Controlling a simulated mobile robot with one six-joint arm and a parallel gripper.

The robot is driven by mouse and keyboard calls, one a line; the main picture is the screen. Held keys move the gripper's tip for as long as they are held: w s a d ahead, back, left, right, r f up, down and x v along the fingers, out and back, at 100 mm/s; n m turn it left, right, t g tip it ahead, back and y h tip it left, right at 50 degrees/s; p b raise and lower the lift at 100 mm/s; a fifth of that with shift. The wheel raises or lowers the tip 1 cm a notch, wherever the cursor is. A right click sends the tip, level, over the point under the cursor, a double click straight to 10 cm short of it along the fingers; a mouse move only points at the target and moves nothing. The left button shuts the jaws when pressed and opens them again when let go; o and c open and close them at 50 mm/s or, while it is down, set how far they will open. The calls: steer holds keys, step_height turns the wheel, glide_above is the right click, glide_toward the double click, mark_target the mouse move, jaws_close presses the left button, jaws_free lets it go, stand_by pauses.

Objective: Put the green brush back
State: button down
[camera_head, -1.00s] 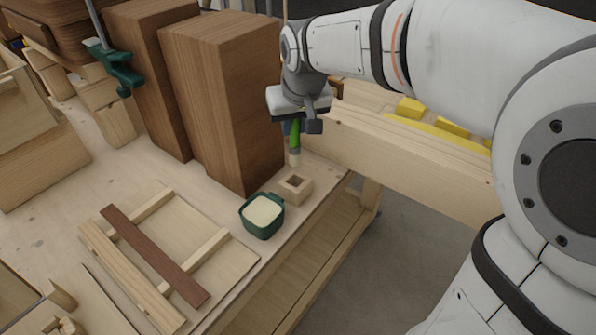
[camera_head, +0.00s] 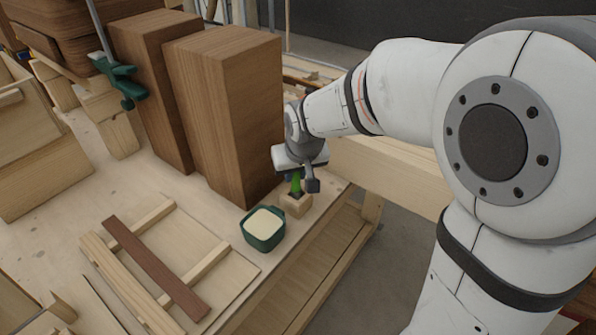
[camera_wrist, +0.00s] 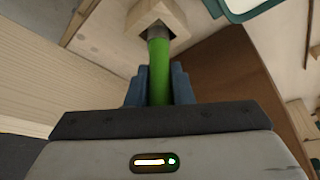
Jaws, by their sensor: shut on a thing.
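The green brush (camera_head: 296,184) is upright between the fingers of my gripper (camera_head: 297,188), which is shut on it. In the wrist view the green handle (camera_wrist: 159,70) runs between the dark blue fingers of my gripper (camera_wrist: 159,88). The brush's lower end is inside the opening of a small wooden block holder (camera_head: 295,207), also seen in the wrist view (camera_wrist: 172,14). How deep it sits and whether it touches the bottom are hidden.
A green tub (camera_head: 264,240) with pale contents stands just left of the holder. Tall brown wooden blocks (camera_head: 228,120) rise behind it. A wooden frame with a dark strip (camera_head: 155,268) lies at front left. The bench edge is close on the right.

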steer(key=shift+f, duration=0.15)
steer(key=c, duration=1.3)
jaws_free()
steer(key=shift+r, duration=0.4)
steer(key=v, duration=1.1)
steer(key=s+d+f+m, duration=0.1)
steer(key=s+d+f, duration=0.1)
steer(key=s+d, duration=0.2)
steer(key=s+d+f+m+g, duration=0.1)
steer(key=s+d+f, duration=0.2)
steer(key=s+d, duration=0.2)
steer(key=s+d+f+m+h, duration=0.1)
steer(key=s+d+f, duration=0.1)
steer(key=s+d, duration=0.2)
steer(key=shift+s+d+f+g, duration=0.15)
steer(key=shift+s, duration=0.45)
steer(key=shift+s+d+f+g, duration=0.1)
steer(key=shift+s+d+g, duration=0.05)
steer(key=shift+s, duration=0.45)
